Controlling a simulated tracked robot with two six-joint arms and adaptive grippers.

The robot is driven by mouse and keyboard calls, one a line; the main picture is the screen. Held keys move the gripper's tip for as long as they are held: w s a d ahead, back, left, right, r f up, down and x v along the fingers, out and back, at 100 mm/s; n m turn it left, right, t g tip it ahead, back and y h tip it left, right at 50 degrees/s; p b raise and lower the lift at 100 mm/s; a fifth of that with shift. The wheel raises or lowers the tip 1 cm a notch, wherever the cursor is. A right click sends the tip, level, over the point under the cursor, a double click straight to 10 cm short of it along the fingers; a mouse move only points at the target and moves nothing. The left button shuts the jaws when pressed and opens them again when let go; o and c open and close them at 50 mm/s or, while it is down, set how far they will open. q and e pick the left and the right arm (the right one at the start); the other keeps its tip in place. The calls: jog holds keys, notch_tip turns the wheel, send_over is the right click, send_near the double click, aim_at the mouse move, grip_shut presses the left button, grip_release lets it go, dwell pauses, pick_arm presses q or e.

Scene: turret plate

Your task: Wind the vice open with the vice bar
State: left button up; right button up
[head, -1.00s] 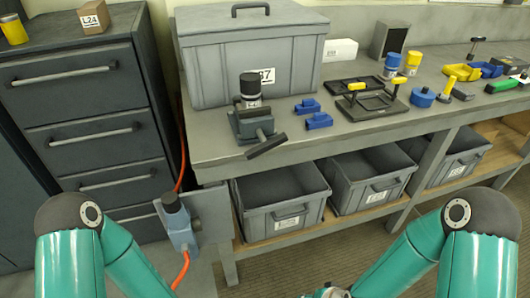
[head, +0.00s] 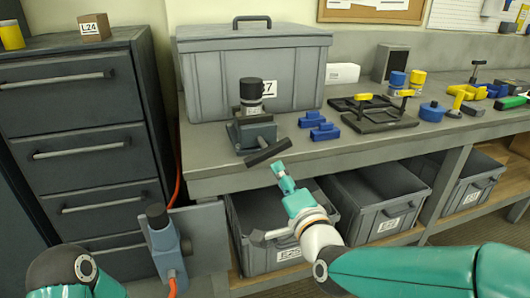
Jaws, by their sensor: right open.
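The vice (head: 252,134), a blue-grey block, stands at the front left of the bench. A dark cylinder with a pale band (head: 251,96) stands upright at its top; I cannot tell whether the jaws grip it. The dark vice bar (head: 268,152) sits at the vice's front, tilted up to the right, over the bench edge. My right gripper (head: 273,207) is open and empty, below and just right of the bar, in front of the bench edge. One finger is near the bar, with no clear contact. My left gripper is out of view.
A large grey lidded box (head: 215,85) stands behind the vice. Blue blocks (head: 325,132) and a black stand (head: 380,121) lie to its right. Grey bins (head: 365,200) sit under the bench.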

aim_at(268, 155)
jog(key=p+x, duration=0.1)
jog(key=x, duration=1)
jog(key=shift+w+f+p, duration=0.15)
jog(key=shift+w+p, duration=0.15)
jog(key=shift+p, duration=0.1)
grip_shut()
